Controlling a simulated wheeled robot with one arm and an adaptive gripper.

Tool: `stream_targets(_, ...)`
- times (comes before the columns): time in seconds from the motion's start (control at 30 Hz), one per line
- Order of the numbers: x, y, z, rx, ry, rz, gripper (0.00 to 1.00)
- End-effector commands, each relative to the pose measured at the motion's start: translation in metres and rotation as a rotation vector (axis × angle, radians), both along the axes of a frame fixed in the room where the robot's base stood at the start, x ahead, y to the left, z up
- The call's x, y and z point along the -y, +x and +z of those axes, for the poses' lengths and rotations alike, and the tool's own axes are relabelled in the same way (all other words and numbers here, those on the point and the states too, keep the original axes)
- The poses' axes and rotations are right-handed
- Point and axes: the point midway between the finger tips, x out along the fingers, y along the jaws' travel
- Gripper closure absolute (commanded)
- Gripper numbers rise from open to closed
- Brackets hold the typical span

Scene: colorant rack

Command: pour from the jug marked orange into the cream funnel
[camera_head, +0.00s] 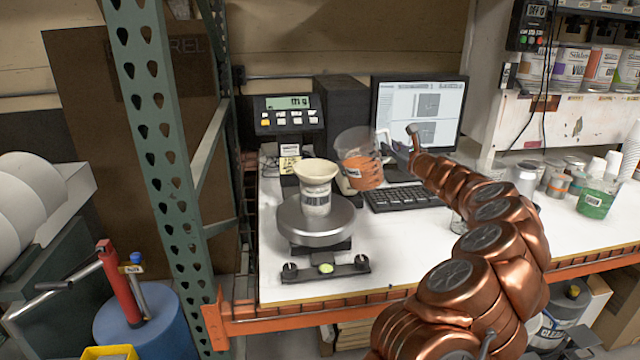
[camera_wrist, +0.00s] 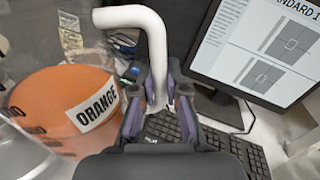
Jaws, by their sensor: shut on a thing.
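The jug marked orange (camera_head: 361,165) is a clear vessel with orange contents, held in the air above the table and just right of the cream funnel. Its ORANGE label and white handle show in the wrist view (camera_wrist: 75,105). My gripper (camera_head: 392,150) is shut on the jug's handle; its purple-grey fingers show on both sides of the handle in the wrist view (camera_wrist: 158,100). The cream funnel (camera_head: 317,173) sits upright in a labelled container (camera_head: 316,204) on a round metal scale pan (camera_head: 300,226). The jug looks slightly tilted; no stream shows.
A scale display (camera_head: 289,115) stands behind the funnel. A monitor (camera_head: 420,108) and keyboard (camera_head: 405,197) stand behind and right of the jug. A green-filled jug (camera_head: 595,202) and several cans are at the right. A green perforated rack post (camera_head: 160,130) rises at the left.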

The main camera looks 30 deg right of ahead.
Motion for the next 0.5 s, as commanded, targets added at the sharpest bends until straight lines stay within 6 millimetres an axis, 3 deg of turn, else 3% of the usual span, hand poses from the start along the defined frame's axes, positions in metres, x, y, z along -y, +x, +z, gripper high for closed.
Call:
stream_targets(0.37,-0.018,0.002,0.035,-0.026,-0.19,0.001,1.0)
stream_targets(0.5,-0.027,0.003,0.058,-0.034,-0.26,0.001,1.0)
